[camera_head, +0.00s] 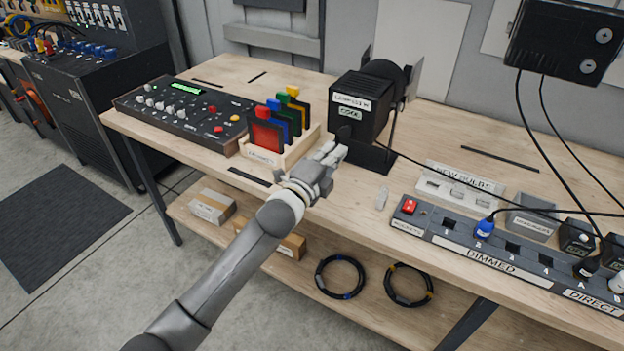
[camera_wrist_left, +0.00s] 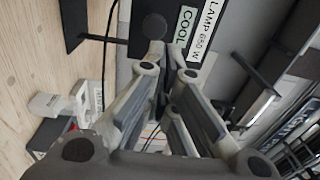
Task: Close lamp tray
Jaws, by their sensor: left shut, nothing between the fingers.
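The black lamp housing (camera_head: 362,108) stands on a dark base plate (camera_head: 372,156) on the workbench, with labels reading LAMP 650 W and COOL. It also fills the top of the left wrist view (camera_wrist_left: 147,14), with a dark round knob (camera_wrist_left: 155,25) on its face. I cannot make out a tray edge separate from the housing, nor whether it stands open. My left gripper (camera_head: 330,152) is shut and empty, just in front of and below the labelled face. In the wrist view its fingertips (camera_wrist_left: 172,55) overlap the housing; contact is unclear. My right gripper is not in view.
A wooden rack (camera_head: 283,157) of coloured filters stands left of the gripper, beside a control console (camera_head: 185,112). A NEW BULBS holder (camera_head: 459,183) and a socket strip (camera_head: 505,252) are to the right. A cable runs from the lamp.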

